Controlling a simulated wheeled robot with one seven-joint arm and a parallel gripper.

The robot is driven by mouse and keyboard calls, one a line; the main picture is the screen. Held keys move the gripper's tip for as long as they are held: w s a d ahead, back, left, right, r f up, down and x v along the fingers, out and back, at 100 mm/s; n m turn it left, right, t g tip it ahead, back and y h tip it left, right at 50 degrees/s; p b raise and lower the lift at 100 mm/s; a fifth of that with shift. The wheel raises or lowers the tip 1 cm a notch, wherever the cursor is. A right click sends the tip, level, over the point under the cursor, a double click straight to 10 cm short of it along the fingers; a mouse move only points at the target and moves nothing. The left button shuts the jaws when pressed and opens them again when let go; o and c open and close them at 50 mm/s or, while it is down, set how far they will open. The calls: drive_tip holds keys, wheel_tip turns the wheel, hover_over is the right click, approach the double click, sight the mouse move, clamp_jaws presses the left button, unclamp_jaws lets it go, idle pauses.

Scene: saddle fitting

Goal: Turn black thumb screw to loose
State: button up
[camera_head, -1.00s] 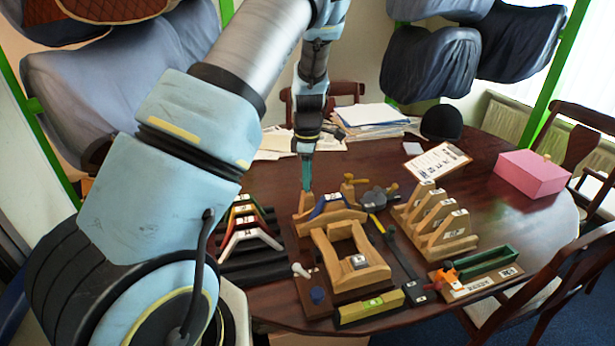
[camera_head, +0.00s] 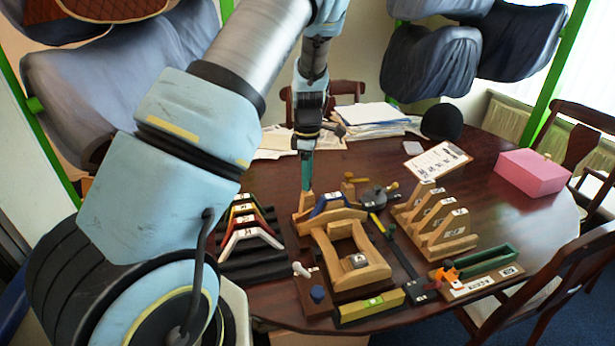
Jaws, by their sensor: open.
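My gripper (camera_head: 306,187) points straight down at the back left of the wooden saddle fixture (camera_head: 362,272). Its teal fingers are just above or behind the fixture's rear wooden block, which carries a blue curved piece (camera_head: 331,205). The fingers are seen nearly edge-on, so the gap between them is hardly visible; nothing is seen held. I cannot single out a black thumb screw; it may be hidden by the fingers or too small. A dark round tool (camera_head: 373,197) with yellow-tipped handles lies to the right of the gripper.
Coloured angled pieces (camera_head: 250,237) stand on a black rack at left. A slotted wooden rack (camera_head: 440,228) stands at right.

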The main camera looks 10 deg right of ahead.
wheel_tip(320, 180, up, 10)
drive_tip(key=b, duration=0.2)
drive_tip(key=shift+r+b, duration=0.2)
drive_tip(key=shift+b, duration=0.15)
